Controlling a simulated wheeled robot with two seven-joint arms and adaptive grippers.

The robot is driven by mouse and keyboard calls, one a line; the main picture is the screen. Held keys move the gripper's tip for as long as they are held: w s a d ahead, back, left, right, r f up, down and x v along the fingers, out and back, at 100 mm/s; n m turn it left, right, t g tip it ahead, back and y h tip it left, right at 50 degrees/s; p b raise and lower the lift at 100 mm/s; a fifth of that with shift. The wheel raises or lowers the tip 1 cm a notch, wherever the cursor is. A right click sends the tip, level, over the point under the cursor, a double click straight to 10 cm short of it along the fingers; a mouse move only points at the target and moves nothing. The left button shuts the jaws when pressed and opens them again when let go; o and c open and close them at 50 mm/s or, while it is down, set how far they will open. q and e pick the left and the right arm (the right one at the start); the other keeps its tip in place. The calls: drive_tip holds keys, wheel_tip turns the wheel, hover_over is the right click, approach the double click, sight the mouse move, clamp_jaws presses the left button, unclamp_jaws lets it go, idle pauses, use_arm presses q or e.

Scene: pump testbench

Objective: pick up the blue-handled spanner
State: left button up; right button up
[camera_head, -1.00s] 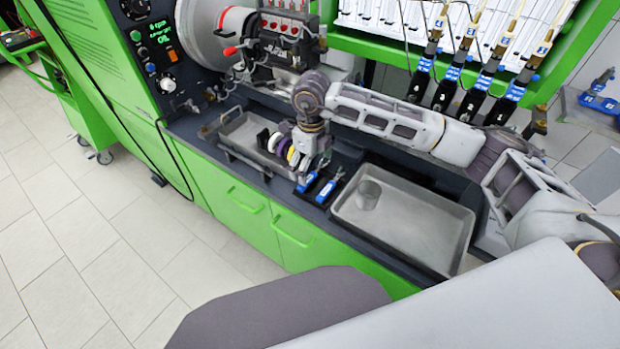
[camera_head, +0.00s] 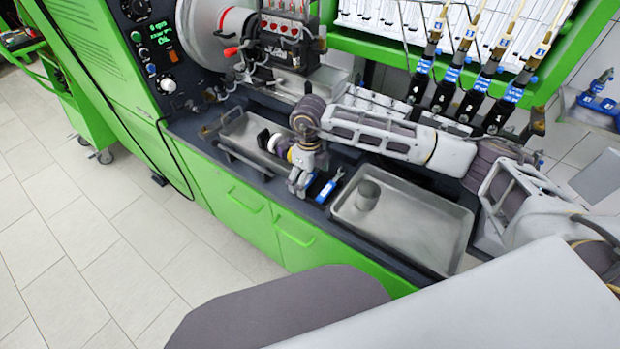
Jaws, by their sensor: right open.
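Two blue-handled tools lie side by side on the dark bench top between the two metal trays. The right-hand one (camera_head: 327,190) shows its blue handle clearly. The left-hand one (camera_head: 309,179) is mostly hidden behind my right gripper, so only a bit of blue shows. They are too small for me to tell which is the spanner. My right gripper (camera_head: 297,188) is open and points down at the bench's front edge, in front of and just left of the left-hand blue handle. Nothing shows between its fingers. My left gripper is out of view.
A wide metal tray (camera_head: 420,247) holding a beaker (camera_head: 367,195) lies to the right. Injectors with blue clips (camera_head: 453,75) hang behind my right arm.

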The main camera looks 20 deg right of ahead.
idle(0.4)
drive_tip(key=shift+f, duration=0.1)
drive_tip(key=c, duration=1.5)
